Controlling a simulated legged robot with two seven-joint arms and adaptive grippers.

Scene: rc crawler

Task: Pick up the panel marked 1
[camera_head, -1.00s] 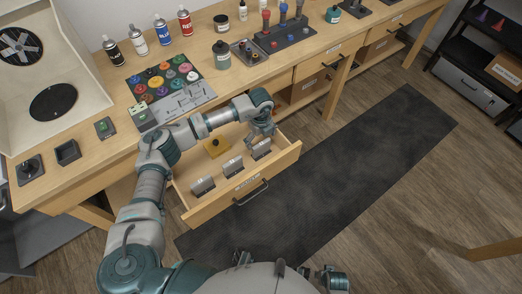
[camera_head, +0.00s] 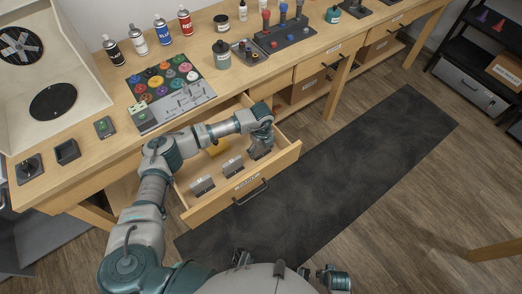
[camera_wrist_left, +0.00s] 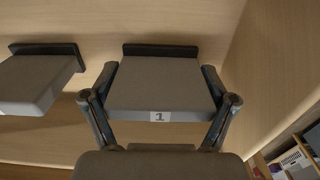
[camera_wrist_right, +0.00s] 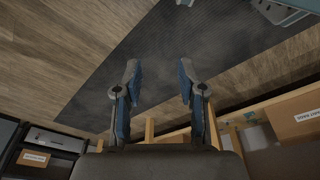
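The panel marked 1 (camera_wrist_left: 160,85) is a grey block with a dark back edge and a white "1" label, seen in the left wrist view. My left gripper (camera_wrist_left: 158,72) is spread around it, one finger along each side; I cannot tell whether the fingers touch it. In the head view my left gripper (camera_head: 260,150) reaches down into the open drawer (camera_head: 283,163) at its right end and hides that panel. Two other grey panels, the left one (camera_head: 203,186) and the middle one (camera_head: 232,165), stand in the drawer. My right gripper (camera_wrist_right: 158,85) is open and empty.
A neighbouring panel (camera_wrist_left: 38,82) stands left of panel 1, with a gap between. The drawer wall (camera_wrist_left: 255,70) is close on the right. A yellow object (camera_head: 217,148) lies farther back in the drawer. The workbench (camera_head: 225,85) is above; the dark mat (camera_head: 350,165) is clear.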

